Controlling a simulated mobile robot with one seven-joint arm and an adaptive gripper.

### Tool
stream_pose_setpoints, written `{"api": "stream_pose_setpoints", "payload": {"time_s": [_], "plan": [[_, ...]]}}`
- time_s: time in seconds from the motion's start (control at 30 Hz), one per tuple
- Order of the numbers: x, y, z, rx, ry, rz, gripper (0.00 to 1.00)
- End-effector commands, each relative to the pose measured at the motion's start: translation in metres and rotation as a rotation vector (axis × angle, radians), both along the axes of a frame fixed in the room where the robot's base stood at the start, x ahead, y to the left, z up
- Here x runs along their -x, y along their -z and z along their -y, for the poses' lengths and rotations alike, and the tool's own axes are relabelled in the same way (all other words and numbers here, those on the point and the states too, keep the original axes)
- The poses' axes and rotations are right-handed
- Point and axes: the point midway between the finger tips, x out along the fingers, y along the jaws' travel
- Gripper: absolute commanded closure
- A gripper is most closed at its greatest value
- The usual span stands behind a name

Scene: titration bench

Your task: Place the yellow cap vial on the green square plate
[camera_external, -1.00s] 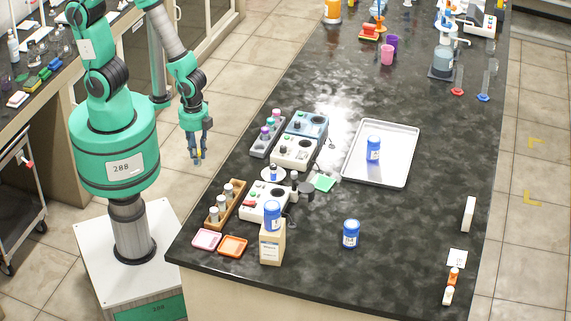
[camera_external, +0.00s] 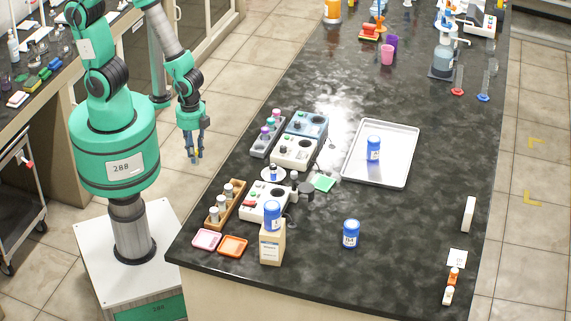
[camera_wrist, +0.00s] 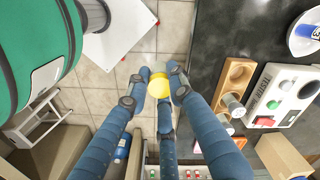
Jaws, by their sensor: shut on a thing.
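My gripper (camera_external: 194,158) hangs over the floor to the left of the bench, away from the plate. In the wrist view its blue fingers (camera_wrist: 159,88) are closed around the yellow cap vial (camera_wrist: 158,84), whose round yellow top shows between the fingertips. I cannot make out the plate in the wrist view.
A wooden rack (camera_external: 214,219) with vials stands at the bench's left edge, beside a white instrument (camera_external: 258,206). Pink (camera_external: 206,239) and orange (camera_external: 232,245) dishes, a blue-capped bottle on a box (camera_external: 272,249), and a metal tray (camera_external: 399,172) are nearby.

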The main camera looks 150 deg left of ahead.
Motion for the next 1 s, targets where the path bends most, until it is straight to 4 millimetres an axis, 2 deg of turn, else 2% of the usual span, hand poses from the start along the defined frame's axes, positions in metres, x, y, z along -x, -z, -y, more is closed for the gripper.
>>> {"api": "stream_pose_setpoints", "payload": {"time_s": [0.27,0.47,0.67,1.0], "plan": [[-0.008,-0.002,-0.009,0.000,-0.001,0.000,1.00],[-0.029,-0.008,-0.033,-0.001,-0.001,0.001,1.00],[-0.058,-0.016,-0.071,0.000,-0.002,0.001,1.00],[-0.111,-0.030,-0.146,-0.001,-0.002,0.002,1.00]]}}
